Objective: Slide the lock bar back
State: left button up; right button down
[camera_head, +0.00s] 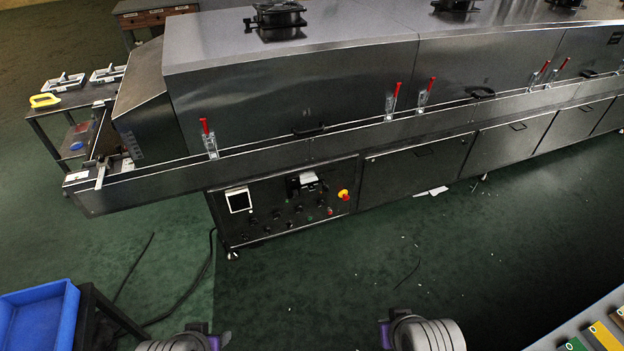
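The long steel tunnel dryer (290,90) runs from the left to the upper right. I cannot make out for certain which part is the lock bar. Several red-handled clamps stand along the hood's lower edge, among them one at the left (208,138) and one near the middle (392,100); their handles point up. A dark handle (309,131) sits between these two. Only rounded grey parts of my two arms show at the bottom edge, left and right of centre, far from the dryer. No gripper fingers are visible.
A control panel (290,205) with a red-and-yellow stop button (343,194) is on the dryer's front. A blue bin (38,318) is at the lower left, a cart (75,125) at the left. A cable lies on the green floor, which is mostly free before the dryer.

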aim_at(325, 186)
jog(key=i+j, duration=0.35)
jog(key=i, duration=0.2)
jog(key=i+j+z, duration=0.1)
jog(key=i+j, duration=0.3)
jog(key=i, duration=0.1)
